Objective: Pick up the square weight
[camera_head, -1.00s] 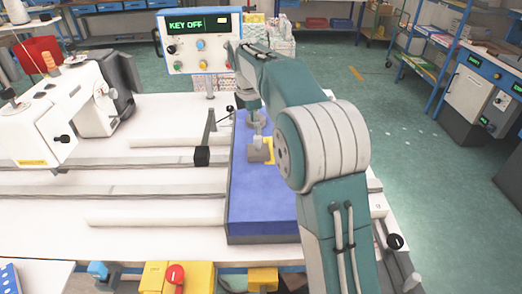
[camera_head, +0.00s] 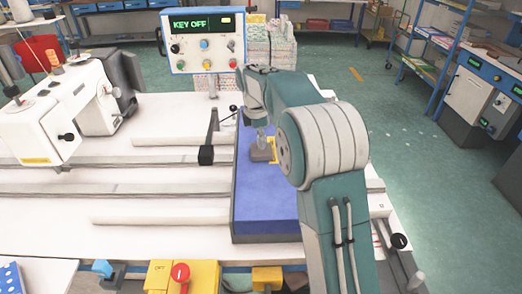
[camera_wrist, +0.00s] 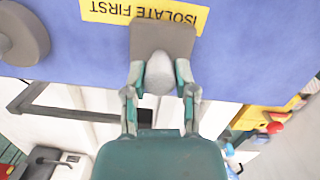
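The square weight (camera_wrist: 185,32) is a grey-brown block with a rounded pale knob, on the blue surface (camera_wrist: 60,65). In the head view the square weight (camera_head: 260,155) lies beside a yellow label, partly behind my arm. In the wrist view my gripper (camera_wrist: 160,75) has one finger on each side of the knob, very close to it. I cannot tell whether the fingers press on it. In the head view the fingertips are small and hard to make out above the weight.
A round grey weight (camera_wrist: 22,35) lies left of the square one in the wrist view. A yellow "ISOLATE FIRST" label (camera_wrist: 110,10) lies by the square weight. A black-ended lever (camera_head: 206,155) is left of the blue block. A "KEY OFF" panel (camera_head: 204,42) stands behind.

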